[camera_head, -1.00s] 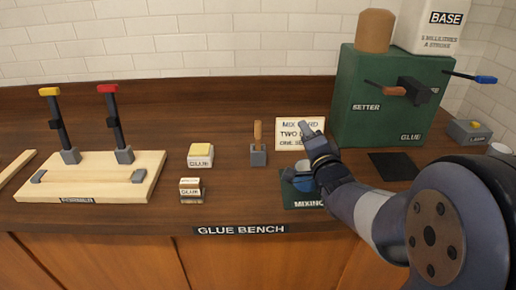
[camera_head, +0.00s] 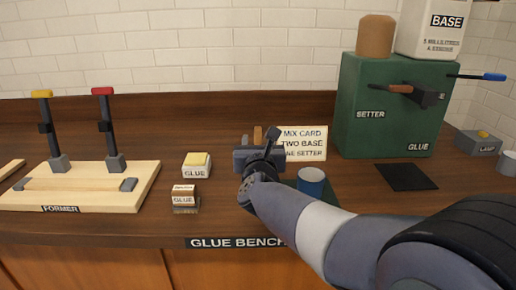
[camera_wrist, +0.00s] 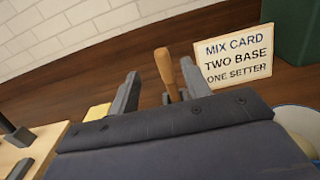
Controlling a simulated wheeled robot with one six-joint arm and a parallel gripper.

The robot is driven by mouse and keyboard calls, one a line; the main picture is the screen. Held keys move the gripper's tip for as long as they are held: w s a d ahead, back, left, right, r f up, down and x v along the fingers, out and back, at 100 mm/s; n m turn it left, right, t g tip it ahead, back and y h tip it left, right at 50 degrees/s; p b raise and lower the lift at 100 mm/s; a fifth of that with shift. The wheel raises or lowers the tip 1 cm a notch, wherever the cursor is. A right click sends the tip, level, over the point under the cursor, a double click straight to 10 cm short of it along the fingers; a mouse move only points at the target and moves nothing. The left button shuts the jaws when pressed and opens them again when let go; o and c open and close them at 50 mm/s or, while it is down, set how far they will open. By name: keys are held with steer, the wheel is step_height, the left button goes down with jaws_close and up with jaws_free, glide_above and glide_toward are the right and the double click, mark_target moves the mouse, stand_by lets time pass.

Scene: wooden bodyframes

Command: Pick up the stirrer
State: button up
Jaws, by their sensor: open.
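The stirrer (camera_head: 258,134) shows only as a tan wooden handle top behind my gripper in the head view; its holder is hidden there. In the wrist view the stirrer (camera_wrist: 165,70) stands upright, slightly tilted in the picture, ahead of my gripper. My gripper (camera_wrist: 159,78) is open, with one finger on either side of the handle's line of sight. I cannot tell whether the handle is between the fingers in depth; no contact shows. In the head view my gripper (camera_head: 258,147) is in front of the stirrer.
The mix card (camera_head: 304,143) stands close right of the stirrer. A blue cup (camera_head: 311,182) stands beside my forearm. Glue blocks (camera_head: 196,166) are to the left, beside the former (camera_head: 85,190). The green setter box (camera_head: 390,105) stands at the back right.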

mark_target(258, 134)
steer(key=w, duration=0.4)
steer(key=shift+w+d+f+p, duration=0.1)
steer(key=shift+w+f+p, duration=0.1)
steer(key=shift+w, duration=0.7)
steer(key=shift+w+a+f+p, duration=0.1)
steer(key=shift+w+p, duration=0.05)
steer(key=shift+w, duration=0.7)
steer(key=shift+w+d+f+p, duration=0.1)
steer(key=shift+w+f+p, duration=0.1)
steer(key=shift+w, duration=0.7)
steer(key=shift+c, duration=0.3)
steer(key=c, duration=0.9)
